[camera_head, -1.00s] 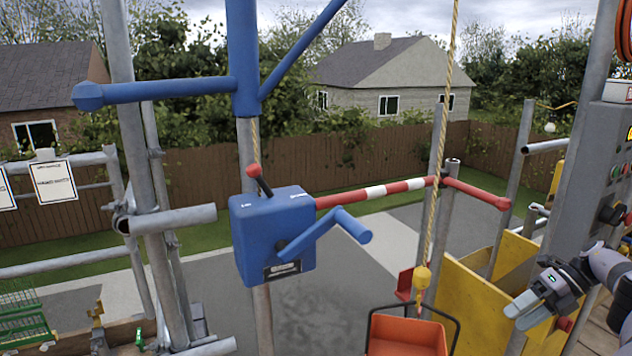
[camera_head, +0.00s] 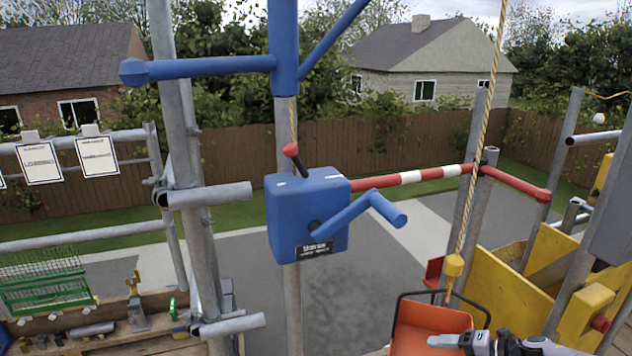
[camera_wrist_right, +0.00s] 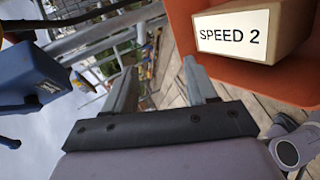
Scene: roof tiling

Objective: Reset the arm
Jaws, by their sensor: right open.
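My right gripper (camera_head: 460,341) is at the bottom right of the head view, in front of the orange bucket (camera_head: 428,330). In the right wrist view its two grey fingers (camera_wrist_right: 162,88) stand apart with nothing between them. The orange bucket also fills the upper right of that view, beside the fingers, and holds a box labelled SPEED 2 (camera_wrist_right: 236,34). My left gripper is not in view.
A blue winch box (camera_head: 306,215) with a crank sits on a pole left of the bucket. A rope with a yellow hook weight (camera_head: 454,266) hangs above the bucket. A red and white bar (camera_head: 418,177) crosses behind. Yellow panels (camera_head: 512,285) stand at right. A green basket (camera_head: 45,282) is at left.

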